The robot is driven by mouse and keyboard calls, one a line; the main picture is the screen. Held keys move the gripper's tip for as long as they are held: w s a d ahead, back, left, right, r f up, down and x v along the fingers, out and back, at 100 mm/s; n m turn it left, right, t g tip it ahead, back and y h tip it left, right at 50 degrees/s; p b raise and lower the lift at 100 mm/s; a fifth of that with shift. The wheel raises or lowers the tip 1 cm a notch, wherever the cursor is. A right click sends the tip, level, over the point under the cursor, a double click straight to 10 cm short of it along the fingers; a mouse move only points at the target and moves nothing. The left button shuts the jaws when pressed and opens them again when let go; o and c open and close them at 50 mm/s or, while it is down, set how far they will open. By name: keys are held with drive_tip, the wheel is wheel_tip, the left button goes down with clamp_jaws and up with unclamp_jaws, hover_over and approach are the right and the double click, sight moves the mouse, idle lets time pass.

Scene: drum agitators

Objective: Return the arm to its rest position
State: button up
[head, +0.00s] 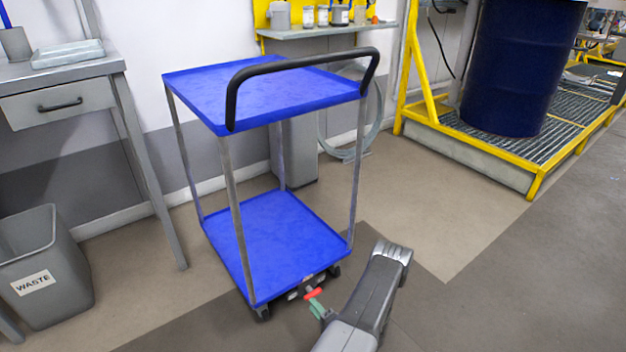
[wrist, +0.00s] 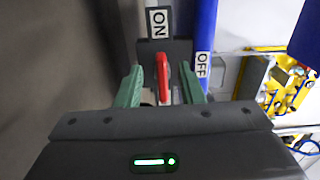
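My arm (head: 372,300) reaches out from the bottom of the head view toward the foot of a blue cart. My gripper (wrist: 161,82) shows green fingers in the wrist view. They stand apart, with gaps on both sides of a red lever (wrist: 163,76) between them. The lever sits on a dark plate between an ON label (wrist: 159,22) and an OFF label (wrist: 202,65). In the head view the green fingers (head: 317,308) are small beside the red lever (head: 313,293), at the cart's lower front edge.
The blue cart (head: 270,98) with a black handle stands just ahead of my arm. A waste bin (head: 62,262) and a desk (head: 62,103) are at left. A blue drum (head: 515,70) stands on a yellow-edged platform (head: 480,165) at right. Floor at lower right is clear.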

sight(307, 297)
drive_tip(key=b+x, duration=0.1)
drive_tip(key=x, duration=0.4)
drive_tip(key=shift+w+a+f, duration=0.1)
drive_tip(key=shift+w+a, duration=0.05)
drive_tip(key=shift+r+m, duration=0.3)
drive_tip(key=shift+m, duration=0.5)
drive_tip(key=shift+d+r+m, duration=0.1)
drive_tip(key=shift+r+m, duration=0.1)
drive_tip(key=shift+m, duration=0.6)
drive_tip(key=shift+d+r+m, duration=0.1)
drive_tip(key=shift+r+m, duration=0.1)
drive_tip(key=shift+m, duration=0.6)
